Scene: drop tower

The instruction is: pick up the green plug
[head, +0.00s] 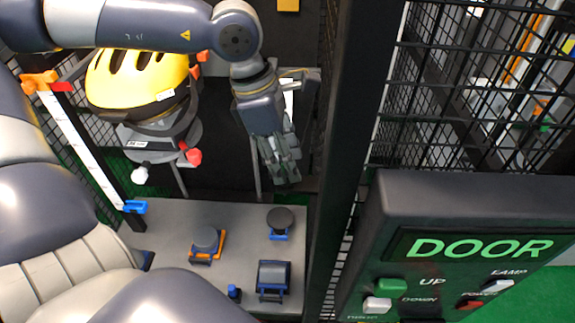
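I cannot make out a green plug in the head view. My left gripper (280,181) hangs fingers down at the upper middle, behind the grey bench's working area. Its dark fingers lie near each other, and I cannot tell whether they are open or shut. I see nothing clearly held between them. My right gripper is not in view.
A grey bench (170,240) holds an orange fixture (207,257) and blue fixtures with dark tops. A dark post and mesh fence bound the right. A DOOR panel (400,222) has a green button (391,285).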

